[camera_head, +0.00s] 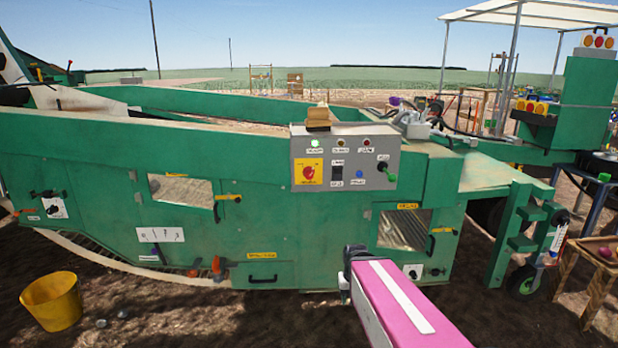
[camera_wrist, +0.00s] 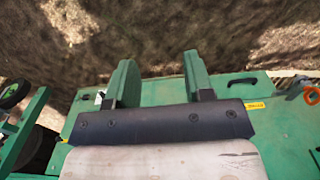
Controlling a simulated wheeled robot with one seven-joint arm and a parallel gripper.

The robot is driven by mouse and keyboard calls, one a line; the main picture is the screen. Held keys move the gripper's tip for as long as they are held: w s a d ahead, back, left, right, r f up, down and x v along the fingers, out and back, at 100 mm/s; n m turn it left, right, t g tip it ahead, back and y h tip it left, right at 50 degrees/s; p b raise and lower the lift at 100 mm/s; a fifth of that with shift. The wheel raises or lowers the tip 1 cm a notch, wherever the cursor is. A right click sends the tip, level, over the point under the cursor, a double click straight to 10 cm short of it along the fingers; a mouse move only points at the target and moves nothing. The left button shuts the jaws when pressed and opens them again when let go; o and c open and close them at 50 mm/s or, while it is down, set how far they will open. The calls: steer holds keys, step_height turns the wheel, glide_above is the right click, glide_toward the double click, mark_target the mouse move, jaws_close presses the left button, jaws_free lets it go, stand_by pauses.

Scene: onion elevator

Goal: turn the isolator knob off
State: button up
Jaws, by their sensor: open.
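A red rotary knob on a yellow plate (camera_head: 309,173) sits at the left of the grey control panel (camera_head: 345,160) and looks like the isolator knob; its label is too small to read. Its exact turn position is unclear. Two other dark knobs sit on white plates, one at far left (camera_head: 53,208) and one low at right (camera_head: 413,271). My pink arm reaches in from the bottom of the head view, its end below the control panel. My gripper (camera_wrist: 160,78) is open and empty in the wrist view, which shows the machine upside down. The red knob is not seen there.
Handles and orange latches (camera_head: 217,265) stick out from the green machine side. A yellow bucket (camera_head: 52,301) stands on the soil at left.

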steer(key=shift+o, duration=0.7)
steer(key=shift+w, duration=0.2)
steer(key=t, duration=2.3)
glide_toward(309, 177)
steer(key=shift+g, duration=0.3)
steer(key=x, duration=1.1)
steer(key=shift+w+r, duration=0.3)
steer(key=shift+r, duration=0.05)
steer(key=c, duration=0.9)
